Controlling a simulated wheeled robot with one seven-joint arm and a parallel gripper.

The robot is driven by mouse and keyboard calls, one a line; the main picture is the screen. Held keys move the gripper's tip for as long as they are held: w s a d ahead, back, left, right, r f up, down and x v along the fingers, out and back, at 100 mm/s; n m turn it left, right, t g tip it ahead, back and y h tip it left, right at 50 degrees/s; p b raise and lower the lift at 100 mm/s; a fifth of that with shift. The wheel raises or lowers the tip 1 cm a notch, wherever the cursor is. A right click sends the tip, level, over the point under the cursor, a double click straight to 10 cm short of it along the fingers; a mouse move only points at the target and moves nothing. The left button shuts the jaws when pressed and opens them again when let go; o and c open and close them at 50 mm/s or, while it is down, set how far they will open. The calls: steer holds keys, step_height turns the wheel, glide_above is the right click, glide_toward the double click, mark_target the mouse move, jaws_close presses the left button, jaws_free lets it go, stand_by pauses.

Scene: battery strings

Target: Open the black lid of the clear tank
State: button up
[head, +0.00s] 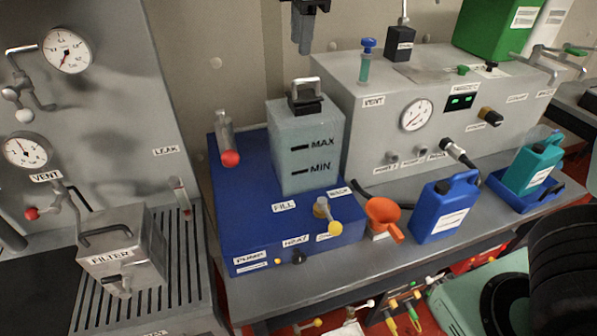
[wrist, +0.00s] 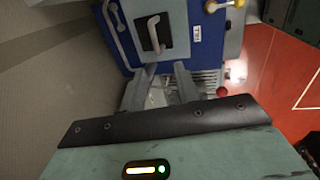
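The clear tank (head: 306,158) is a greyish see-through box with MAX and MIN marks, standing on a blue unit (head: 238,225). Its black lid (head: 306,106) lies on top and looks shut, with a raised metal handle (head: 304,86). My gripper (head: 303,48) hangs above and behind the lid, apart from it, pointing down. In the wrist view, the lid (wrist: 147,41) and its pale handle (wrist: 154,32) show beyond the fingertips. My gripper (wrist: 166,70) has its two fingers apart with nothing held between them.
A grey box with a gauge (head: 417,114) stands close on the right. A metal filter box (head: 125,250) is at front left. An orange funnel (head: 383,212) and blue jug (head: 446,210) are at front right.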

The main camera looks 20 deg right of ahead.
step_height(320, 180, up, 9)
steer(key=s+b, duration=0.1)
steer(key=s, duration=0.1)
steer(key=s+a+f+m+g+b, duration=0.1)
steer(key=s+a+f+m, duration=0.2)
steer(key=s+f, duration=0.6)
steer(key=s+a+f+m+g+y+b, duration=0.1)
steer(key=s+a+f+m, duration=0.3)
steer(key=s+f, duration=0.5)
step_height(320, 180, down, 4)
steer(key=shift+s+a+r+b, duration=0.2)
steer(key=shift+b, duration=0.35)
